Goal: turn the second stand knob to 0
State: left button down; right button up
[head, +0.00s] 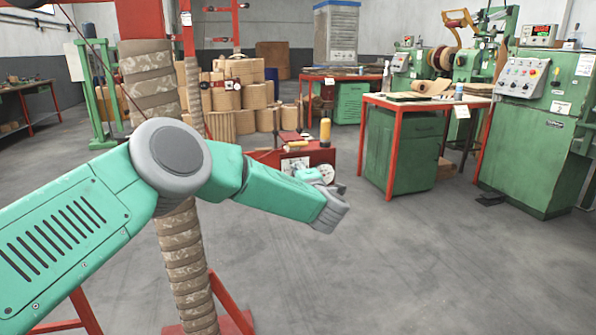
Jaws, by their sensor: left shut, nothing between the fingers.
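A low red stand (320,157) is in the middle of the head view, with a white panel (294,164) on its front and an upright yellow part on top. My left arm crosses from the left, and its forearm ends in front of the stand. My left gripper (328,174) shows small beyond the forearm, in front of the stand. It is shut, with nothing seen in it. No knob can be made out; the arm and gripper cover part of the stand front. My right gripper is out of view.
A wrapped column (181,245) on a red base stands close behind my arm. A red-framed workbench (413,105) and a green machine (538,130) stand at right. Brown coils (233,122) are stacked at the back. The floor at front right is clear.

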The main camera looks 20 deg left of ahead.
pick_arm(q)
jog(key=shift+s+d+f, duration=0.1)
jog(key=shift+s+f, duration=0.05)
jog(key=shift+f, duration=0.4)
jog(key=shift+s+f, duration=0.1)
jog(key=shift+f, duration=0.45)
jog(key=c, duration=1.5)
grip_release()
jog(key=shift+w+f, duration=0.1)
jog(key=shift+f, duration=0.05)
jog(key=shift+o, duration=0.2)
jog(key=shift+w, duration=0.1)
jog(key=shift+r, duration=0.35)
jog(key=v, duration=1.2)
